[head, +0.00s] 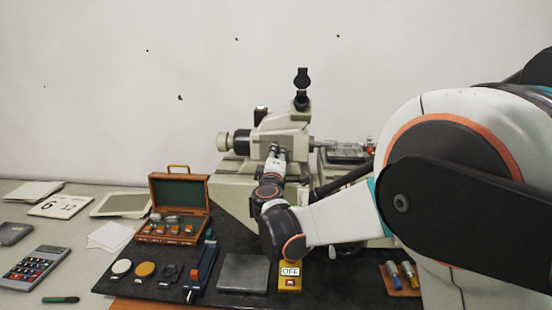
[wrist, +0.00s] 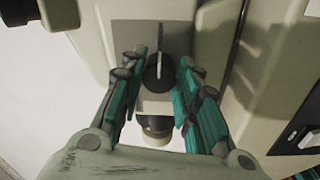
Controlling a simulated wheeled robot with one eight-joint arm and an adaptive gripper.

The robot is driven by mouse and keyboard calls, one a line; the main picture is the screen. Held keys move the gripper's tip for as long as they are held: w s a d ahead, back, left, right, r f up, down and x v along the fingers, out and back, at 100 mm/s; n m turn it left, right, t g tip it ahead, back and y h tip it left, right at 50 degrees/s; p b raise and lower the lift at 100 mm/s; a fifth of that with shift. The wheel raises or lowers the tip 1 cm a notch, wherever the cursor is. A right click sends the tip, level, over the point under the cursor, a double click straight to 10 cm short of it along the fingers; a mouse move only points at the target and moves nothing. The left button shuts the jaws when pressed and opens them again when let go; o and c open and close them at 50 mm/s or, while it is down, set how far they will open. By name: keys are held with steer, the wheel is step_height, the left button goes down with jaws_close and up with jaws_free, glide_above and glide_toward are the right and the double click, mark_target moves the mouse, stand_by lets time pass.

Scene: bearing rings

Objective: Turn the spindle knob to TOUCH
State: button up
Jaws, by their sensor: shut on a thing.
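The spindle knob (wrist: 157,75) is a dark round knob with a pale upright bar, on a grey plate (wrist: 130,33) on the machine's front. In the wrist view my gripper (wrist: 160,68) has its teal-padded fingers on either side of the knob, shut on it. The bar stands nearly upright in that picture. No TOUCH lettering is readable. In the head view my gripper (head: 275,153) reaches the front of the pale grinding machine (head: 283,127), and the arm hides the knob there.
A yellow box with an OFF sign (head: 290,283) stands on the dark mat, near a grey plate (head: 244,273). An open wooden case (head: 180,192) is to the left. A calculator (head: 36,265) and papers lie farther left. Two small cylinders lie in a tray at right.

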steer(key=o, duration=1.1)
steer(key=shift+c, duration=0.2)
steer(key=s, duration=1.2)
steer(key=shift+a+f, duration=0.15)
steer(key=shift+f, duration=0.1)
